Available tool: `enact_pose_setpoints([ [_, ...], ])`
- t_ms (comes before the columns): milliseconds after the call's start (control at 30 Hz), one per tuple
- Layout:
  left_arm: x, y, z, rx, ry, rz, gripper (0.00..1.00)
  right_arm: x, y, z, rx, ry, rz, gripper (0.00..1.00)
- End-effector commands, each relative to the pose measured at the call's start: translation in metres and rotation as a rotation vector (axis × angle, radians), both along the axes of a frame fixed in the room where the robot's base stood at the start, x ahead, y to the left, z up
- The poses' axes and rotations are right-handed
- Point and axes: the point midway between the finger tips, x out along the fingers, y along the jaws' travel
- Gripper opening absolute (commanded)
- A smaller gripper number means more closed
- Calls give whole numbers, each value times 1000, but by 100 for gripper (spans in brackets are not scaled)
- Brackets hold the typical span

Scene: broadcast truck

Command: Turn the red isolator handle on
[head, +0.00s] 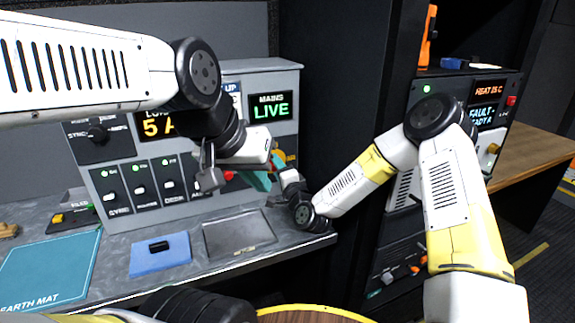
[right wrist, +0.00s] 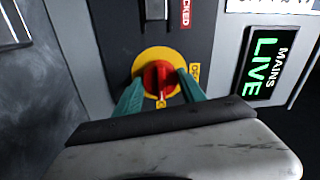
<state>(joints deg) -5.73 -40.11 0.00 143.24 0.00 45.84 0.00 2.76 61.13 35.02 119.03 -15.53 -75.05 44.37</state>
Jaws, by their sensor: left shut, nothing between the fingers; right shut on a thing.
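The red isolator handle (right wrist: 157,79) sits on a round yellow plate (right wrist: 138,66) in the right wrist view. My right gripper (right wrist: 160,90) is shut on the handle, with one teal finger on each side of it. Yellow labels lie beside and below the handle, too small to read surely. In the head view, a piece of the yellow plate (head: 280,156) shows behind my right gripper (head: 277,165). The handle itself is mostly hidden there. My left gripper (head: 260,182) is shut and empty, in front of the panel and just lower left of the right one.
The panel's MAINS display (head: 270,106) reads LIVE in green. The grey bench below holds a blue block (head: 160,262), a dark tray (head: 238,236) and a teal earth mat (head: 50,268). A dark rack (head: 340,100) stands right of the panel. Both my arms crowd the panel's right part.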

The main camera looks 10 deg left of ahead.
Motion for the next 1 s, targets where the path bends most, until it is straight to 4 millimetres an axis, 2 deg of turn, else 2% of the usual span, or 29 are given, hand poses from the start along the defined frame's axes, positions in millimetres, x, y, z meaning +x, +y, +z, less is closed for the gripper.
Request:
enact_pose_setpoints([
  [167, 0, 0, 0, 0, 0, 0, 0, 0, 0, -1, 1, 3, 0, 7],
  [200, 0, 0, 0, 0, 0, 0, 0, 0, 0, -1, 1, 3, 0, 53],
  [300, 0, 0, 0, 0, 0, 0, 0, 0, 0, -1, 0, 2, 0, 69],
  [667, 0, 0, 0, 0, 0, 0, 0, -4, -3, -1, -1, 2, 0, 69],
  [1000, 0, 0, 0, 0, 0, 0, 0, -48, -33, -5, -1, 4, -1, 69],
])
